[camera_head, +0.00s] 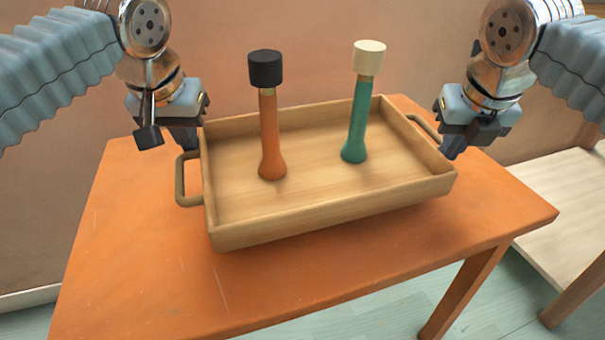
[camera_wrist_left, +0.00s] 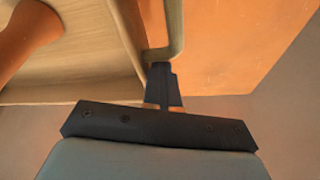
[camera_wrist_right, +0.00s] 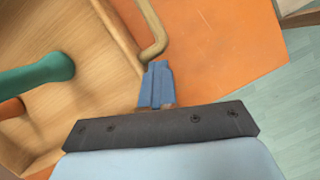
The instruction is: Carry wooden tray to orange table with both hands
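The wooden tray (camera_head: 315,209) is over the orange table (camera_head: 145,255), set at an angle to its edges. It looks level and seems to rest on the top. My left gripper (camera_head: 186,145) is at the far end of the tray's left handle (camera_head: 181,185). Its fingers (camera_wrist_left: 164,85) look closed together, tips beside the handle's corner (camera_wrist_left: 177,30). My right gripper (camera_head: 449,150) is at the tray's right handle (camera_head: 424,127). Its fingers (camera_wrist_right: 157,85) also look closed, tips against or just beside the handle's bend (camera_wrist_right: 158,42). I see no handle clearly between either finger pair.
An orange shaker-like piece with a black top (camera_head: 270,135) and a teal one with a cream top (camera_head: 358,120) stand upright in the tray. A pale wooden table (camera_head: 560,215) stands at the right. The orange table's front and left are clear.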

